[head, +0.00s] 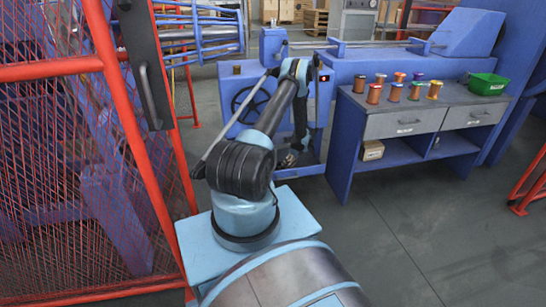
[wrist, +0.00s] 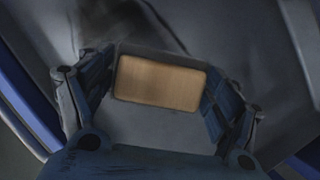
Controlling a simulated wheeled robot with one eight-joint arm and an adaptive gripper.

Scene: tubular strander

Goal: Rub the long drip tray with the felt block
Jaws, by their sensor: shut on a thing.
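My gripper (wrist: 158,88) is shut on the felt block (wrist: 160,82), a tan rectangle with a darker rim, seen between the two fingers in the wrist view. In the head view my gripper (head: 290,158) is low inside the blue machine frame, mostly hidden by my arm, and the block cannot be made out there. A dull grey surface, apparently the long drip tray (wrist: 262,62), lies beneath the block in the wrist view, with blue edges at both sides. I cannot tell whether the block touches it.
A blue workbench (head: 425,115) with several spools (head: 395,92) and a green bin (head: 488,84) stands to the right. A handwheel (head: 250,104) is on the machine behind my arm. A red mesh guard (head: 85,150) stands close on the left. The floor at front right is clear.

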